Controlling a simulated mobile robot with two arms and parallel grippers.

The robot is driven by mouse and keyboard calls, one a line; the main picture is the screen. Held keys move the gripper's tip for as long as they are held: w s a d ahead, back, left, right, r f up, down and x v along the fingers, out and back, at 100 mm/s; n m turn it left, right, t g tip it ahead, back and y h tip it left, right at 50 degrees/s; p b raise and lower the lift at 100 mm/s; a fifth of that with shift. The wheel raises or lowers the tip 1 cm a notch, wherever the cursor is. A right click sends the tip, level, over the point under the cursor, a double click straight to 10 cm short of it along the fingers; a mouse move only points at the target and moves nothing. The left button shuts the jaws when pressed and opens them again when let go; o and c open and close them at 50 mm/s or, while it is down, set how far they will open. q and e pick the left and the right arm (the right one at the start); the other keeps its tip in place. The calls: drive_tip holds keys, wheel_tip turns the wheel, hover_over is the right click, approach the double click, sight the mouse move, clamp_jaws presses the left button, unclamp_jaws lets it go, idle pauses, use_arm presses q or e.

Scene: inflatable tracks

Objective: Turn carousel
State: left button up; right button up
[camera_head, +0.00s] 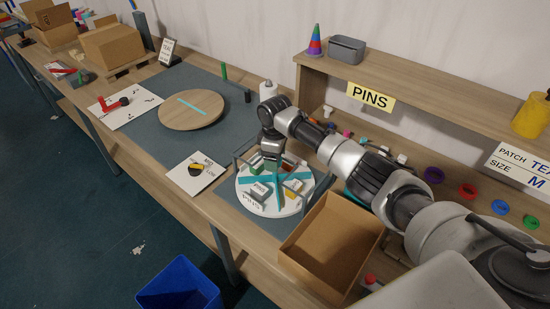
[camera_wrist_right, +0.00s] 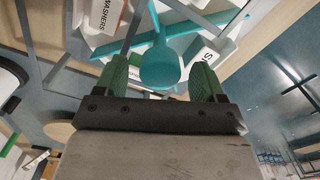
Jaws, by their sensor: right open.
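The carousel (camera_head: 243,200) is a round white turntable with teal dividers that split its top into compartments with labelled boxes. It stands on the bench mat in the middle of the head view. My right gripper (camera_head: 270,160) is over its middle, pointing down. In the right wrist view the green fingers of my right gripper (camera_wrist_right: 159,76) are apart, with the carousel's teal round hub (camera_wrist_right: 160,62) between or just beyond them. I cannot tell whether they touch it. Labels reading WASHERS (camera_wrist_right: 108,14) show nearby. My left gripper is not in view.
An open cardboard box (camera_head: 330,245) stands close to the right of the carousel. A wooden disc (camera_head: 190,110) with a teal strip lies further back left. A card with a black and yellow piece (camera_head: 196,172) lies left of the carousel. A blue bin (camera_head: 180,285) is on the floor.

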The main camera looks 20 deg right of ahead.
wheel_tip(320, 180, up, 10)
drive_tip(key=b, duration=0.2)
drive_tip(key=shift+r, duration=0.1)
idle(0.4)
